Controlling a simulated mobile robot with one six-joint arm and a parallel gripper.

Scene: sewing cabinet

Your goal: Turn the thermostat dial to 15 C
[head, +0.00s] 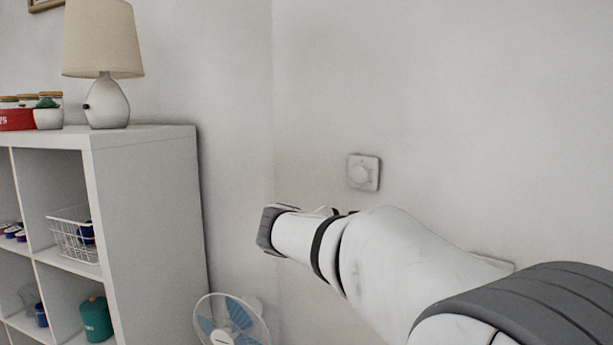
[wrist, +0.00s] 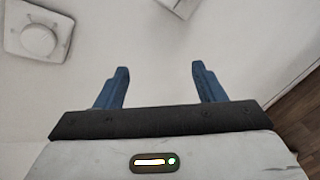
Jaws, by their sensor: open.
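The thermostat (head: 363,172) is a small white square plate with a round dial on the white wall, near the middle of the head view. In the wrist view the thermostat dial (wrist: 38,40) shows at the upper left, with faint marks around it that are too small to read. My gripper (wrist: 160,78) is open, its two blue fingers apart with nothing between them. It is apart from the dial, which lies to the left of and beyond the fingers. In the head view the fingers are hidden behind my arm, below and left of the thermostat.
A white shelf unit (head: 155,220) stands at the left with a lamp (head: 108,85) on top. A fan (head: 232,322) stands low near the corner. Another wall plate (head: 494,260) is partly hidden behind my arm. The wall around the thermostat is bare.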

